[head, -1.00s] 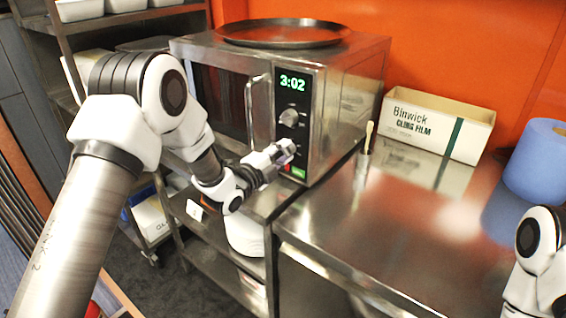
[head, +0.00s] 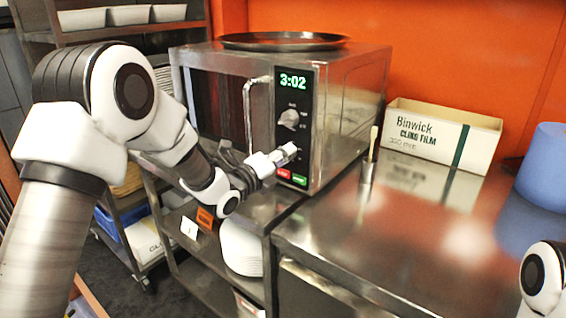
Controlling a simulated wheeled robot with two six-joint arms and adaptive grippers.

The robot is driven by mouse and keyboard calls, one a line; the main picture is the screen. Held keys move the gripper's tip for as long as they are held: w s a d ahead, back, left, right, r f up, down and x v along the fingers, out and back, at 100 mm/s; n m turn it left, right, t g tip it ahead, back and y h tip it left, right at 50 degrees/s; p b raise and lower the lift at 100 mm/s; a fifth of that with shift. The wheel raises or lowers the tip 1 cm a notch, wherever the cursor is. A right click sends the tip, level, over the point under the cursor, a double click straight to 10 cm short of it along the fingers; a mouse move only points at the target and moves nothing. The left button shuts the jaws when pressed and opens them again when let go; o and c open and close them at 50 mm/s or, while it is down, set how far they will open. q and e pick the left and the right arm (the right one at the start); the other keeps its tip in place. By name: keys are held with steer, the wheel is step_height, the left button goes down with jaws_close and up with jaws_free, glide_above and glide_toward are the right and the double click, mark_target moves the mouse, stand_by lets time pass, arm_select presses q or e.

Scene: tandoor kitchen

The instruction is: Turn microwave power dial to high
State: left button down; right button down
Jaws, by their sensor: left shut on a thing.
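The steel microwave (head: 345,105) stands on a metal shelf unit, its black control panel facing me with a green 3:02 display (head: 293,82). An upper round dial (head: 289,119) on the panel is in plain view and clear of my gripper. My left gripper (head: 287,152) is at the panel just below that dial, shut on what seems to be a lower dial. The fingers hide this lower dial, so its pointer and markings cannot be read. Red (head: 284,174) and green (head: 300,180) buttons show under the fingers. My right gripper is out of view; only part of that arm shows lower right.
A round dark tray (head: 285,41) lies on top of the microwave. The door handle (head: 247,115) is left of the panel, near my left arm. A steel counter (head: 430,245) at right holds a cling film box (head: 440,135), a brush in a holder (head: 367,172) and a blue roll (head: 543,165).

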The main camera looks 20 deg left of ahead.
arm_select(q)
steer(key=shift+f, duration=0.1)
stand_by(0.3)
steer(key=c, duration=0.8)
jaws_free()
steer(key=v, duration=1.2)
